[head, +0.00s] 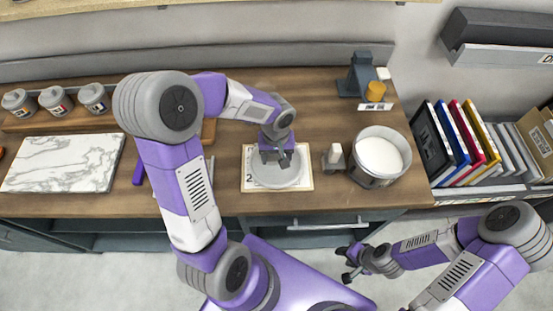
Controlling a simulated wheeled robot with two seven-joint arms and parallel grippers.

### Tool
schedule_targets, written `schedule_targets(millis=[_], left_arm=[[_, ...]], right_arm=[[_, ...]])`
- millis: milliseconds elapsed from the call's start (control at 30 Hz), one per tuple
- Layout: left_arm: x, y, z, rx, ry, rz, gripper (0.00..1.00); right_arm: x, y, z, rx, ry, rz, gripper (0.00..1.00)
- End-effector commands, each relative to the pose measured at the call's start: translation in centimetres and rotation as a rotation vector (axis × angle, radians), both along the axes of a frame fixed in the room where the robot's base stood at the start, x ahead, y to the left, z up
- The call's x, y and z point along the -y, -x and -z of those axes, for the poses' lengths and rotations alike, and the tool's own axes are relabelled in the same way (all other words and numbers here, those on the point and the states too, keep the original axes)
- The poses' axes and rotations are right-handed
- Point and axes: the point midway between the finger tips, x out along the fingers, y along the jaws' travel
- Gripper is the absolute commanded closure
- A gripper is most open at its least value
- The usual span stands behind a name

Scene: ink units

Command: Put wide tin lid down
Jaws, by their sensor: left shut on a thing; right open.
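The wide tin lid (276,176) is a grey round disc with a small knob on top, mostly hidden under my gripper. It is over a pale square mat (249,184) on the worktop; I cannot tell whether it touches the mat. My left gripper (277,160) points down and is shut on the lid at its middle. The wide tin (371,181) stands open to the right, with white contents showing. My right gripper (349,266) is open and empty, low in front of the worktop.
A small grey block with a white top (334,157) stands between mat and tin. A dark stand (359,75) and an orange-yellow cylinder (375,91) are behind. A marble board (63,163) and several small lidded tins (94,98) are left. Books (468,140) stand right.

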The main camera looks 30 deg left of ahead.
Motion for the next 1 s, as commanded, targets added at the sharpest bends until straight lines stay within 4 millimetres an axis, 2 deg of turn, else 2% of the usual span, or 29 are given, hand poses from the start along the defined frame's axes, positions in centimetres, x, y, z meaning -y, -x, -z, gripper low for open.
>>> schedule_targets(millis=[33, 100, 467, 500, 667, 1000], left_arm=[[0.0, 0.1, 1.0, -0.004, 0.0, 0.0, 0.68], [0.0, 0.1, 1.8, -0.004, 0.0, 0.001, 0.68], [0.0, 0.0, 2.1, -0.001, 0.001, 0.001, 0.68], [0.0, 0.0, 2.2, -0.001, 0.001, 0.001, 0.36], [0.0, 0.0, 2.0, -0.001, 0.001, 0.001, 0.12], [0.0, 0.0, 1.8, -0.001, 0.001, 0.001, 0.12]], right_arm=[[0.0, 0.0, 0.3, 0.0, 0.0, 0.0, 0.56], [0.0, 0.0, 0.4, 0.0, 0.0, 0.0, 0.56], [0.0, 0.0, 0.8, 0.0, 0.0, 0.0, 0.56], [0.0, 0.0, 0.8, 0.0, 0.0, 0.0, 0.56], [0.0, 0.0, 0.7, 0.0, 0.0, 0.0, 0.56], [0.0, 0.0, 0.4, 0.0, 0.0, 0.0, 0.56]])
